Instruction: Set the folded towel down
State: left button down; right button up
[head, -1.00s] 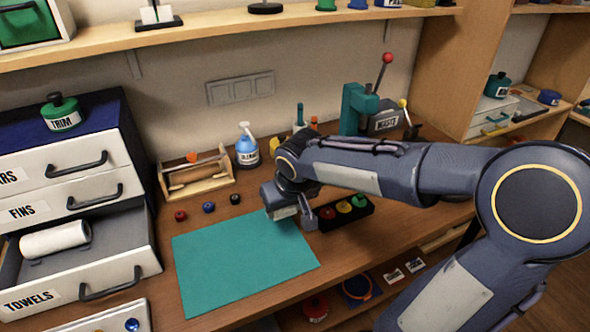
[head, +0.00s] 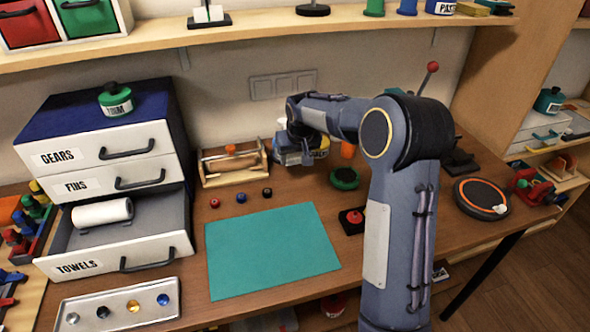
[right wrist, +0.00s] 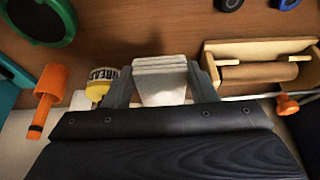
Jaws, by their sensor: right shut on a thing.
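My right gripper (right wrist: 160,82) is shut on a white folded towel (right wrist: 160,76), with one finger on each side of it. The towel's stacked layers show in the right wrist view. In the head view my right gripper (head: 293,157) is at the back of the bench, just right of the wooden roll holder (head: 232,178). The towel is hard to make out there. I cannot tell whether it touches the bench. My left gripper is not in view.
A yellow grease container (right wrist: 100,82) stands close beside one finger, with an orange tool (right wrist: 48,95) beyond it. The teal mat (head: 270,252) is bare. The open towels drawer (head: 150,222) holds a white roll (head: 103,212). Small coloured knobs (head: 241,198) lie behind the mat.

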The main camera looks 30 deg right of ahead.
aim_at(294, 180)
notch_tip(294, 180, down, 6)
jog(key=shift+s+f+p, duration=0.1)
jog(key=shift+f+p, duration=0.1)
jog(key=shift+p, duration=0.2)
jog(key=shift+w+f, duration=0.2)
jog(key=shift+f, duration=0.05)
jog(key=shift+f, duration=0.2)
jog(key=o, duration=0.9)
jog(key=shift+o, duration=0.2)
